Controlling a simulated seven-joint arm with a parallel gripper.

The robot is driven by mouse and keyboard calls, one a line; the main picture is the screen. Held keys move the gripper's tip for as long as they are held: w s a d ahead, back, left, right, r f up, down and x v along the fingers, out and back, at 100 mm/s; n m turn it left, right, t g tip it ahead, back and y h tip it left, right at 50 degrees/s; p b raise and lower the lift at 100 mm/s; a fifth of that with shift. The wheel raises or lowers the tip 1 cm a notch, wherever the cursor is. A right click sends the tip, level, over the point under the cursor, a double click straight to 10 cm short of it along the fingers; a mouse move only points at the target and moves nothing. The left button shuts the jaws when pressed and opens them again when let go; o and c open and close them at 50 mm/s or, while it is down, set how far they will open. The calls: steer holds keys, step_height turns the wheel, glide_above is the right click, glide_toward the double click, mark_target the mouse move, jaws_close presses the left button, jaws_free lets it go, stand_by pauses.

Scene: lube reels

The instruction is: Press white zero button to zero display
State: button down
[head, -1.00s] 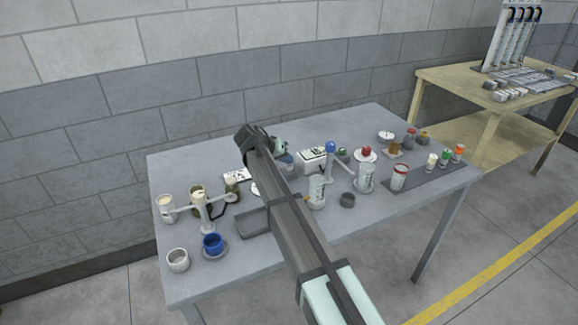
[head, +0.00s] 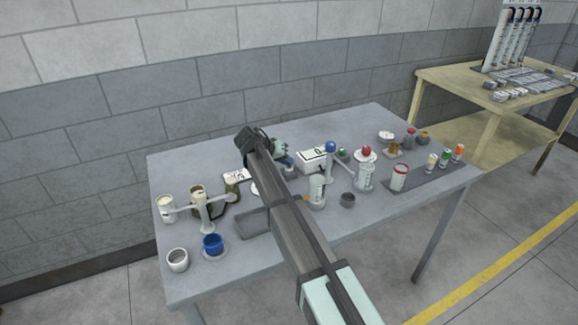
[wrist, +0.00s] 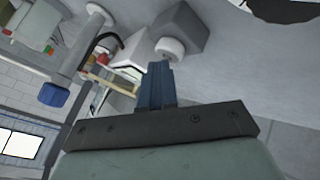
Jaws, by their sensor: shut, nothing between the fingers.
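In the wrist view, a round white button (wrist: 169,48) sticks out of a grey block (wrist: 185,27). My gripper (wrist: 160,66) is shut and empty. Its blue fingertips are right at the edge of the white button; I cannot tell whether they touch it. That box may carry the display, but no reading is legible. The button is not discernible in the head view, where my arm covers part of the table.
A stand with a blue knob (head: 330,146) is close to the right of my gripper. A red-topped container (head: 366,152) and several small bottles are farther right. The table's back left (head: 185,165) is clear.

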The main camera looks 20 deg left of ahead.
mark_target(286, 167)
steer(key=shift+r, duration=0.9)
steer(key=shift+r, duration=0.1)
step_height(286, 167, up, 5)
steer(key=shift+f, duration=0.1)
stand_by(0.5)
stand_by(0.6)
